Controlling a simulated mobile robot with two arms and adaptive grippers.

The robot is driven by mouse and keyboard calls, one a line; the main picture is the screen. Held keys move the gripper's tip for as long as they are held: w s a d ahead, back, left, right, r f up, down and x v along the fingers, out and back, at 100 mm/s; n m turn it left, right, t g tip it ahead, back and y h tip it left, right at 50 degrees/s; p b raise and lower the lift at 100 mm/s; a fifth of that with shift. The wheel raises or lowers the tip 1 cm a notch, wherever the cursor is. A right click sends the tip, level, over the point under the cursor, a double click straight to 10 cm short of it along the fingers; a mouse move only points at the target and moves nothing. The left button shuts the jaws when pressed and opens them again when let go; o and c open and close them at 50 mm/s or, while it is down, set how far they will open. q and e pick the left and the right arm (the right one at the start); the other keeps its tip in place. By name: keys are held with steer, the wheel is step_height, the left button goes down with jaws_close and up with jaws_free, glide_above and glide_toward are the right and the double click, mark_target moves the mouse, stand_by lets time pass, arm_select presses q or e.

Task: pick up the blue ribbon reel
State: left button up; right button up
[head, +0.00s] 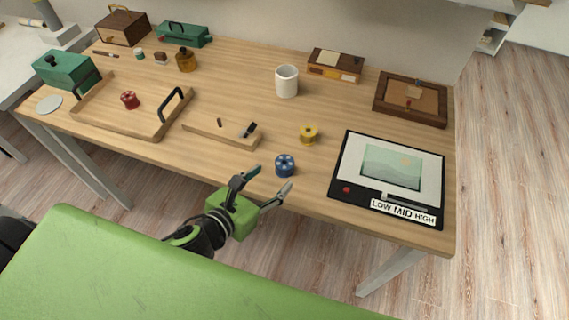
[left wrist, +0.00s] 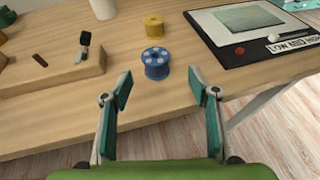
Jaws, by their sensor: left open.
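The blue ribbon reel (head: 285,165) stands on the wooden desk near its front edge; it also shows ahead in the left wrist view (left wrist: 156,63). My left gripper (head: 268,181) is open and empty at the desk's front edge, on the near side of the reel. In the left wrist view its fingers (left wrist: 163,91) are spread wide, and the reel shows beyond the tips, between them, not touched. My right gripper is not in view.
A yellow reel (head: 308,134) stands behind the blue one. A black-framed panel (head: 345,165) lies to the right, and a wooden block (head: 208,130) with small items to the left. A white mug (head: 287,81) and a tray (head: 140,131) with a red reel (head: 129,99) are further off.

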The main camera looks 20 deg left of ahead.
mark_target(279, 170)
arm_select(q)
steer(key=x, duration=0.4)
steer(key=shift+w, duration=0.15)
steer(key=x, duration=0.1)
steer(key=p+x, duration=0.1)
steer(key=x, duration=0.2)
steer(key=shift+w+a+f+p, duration=0.15)
steer(key=shift+a+f+p, duration=0.15)
steer(key=shift+a+f, duration=0.1)
steer(key=shift+w+d+f, duration=0.15)
steer(key=shift+w, duration=0.25)
steer(key=c, duration=1.2)
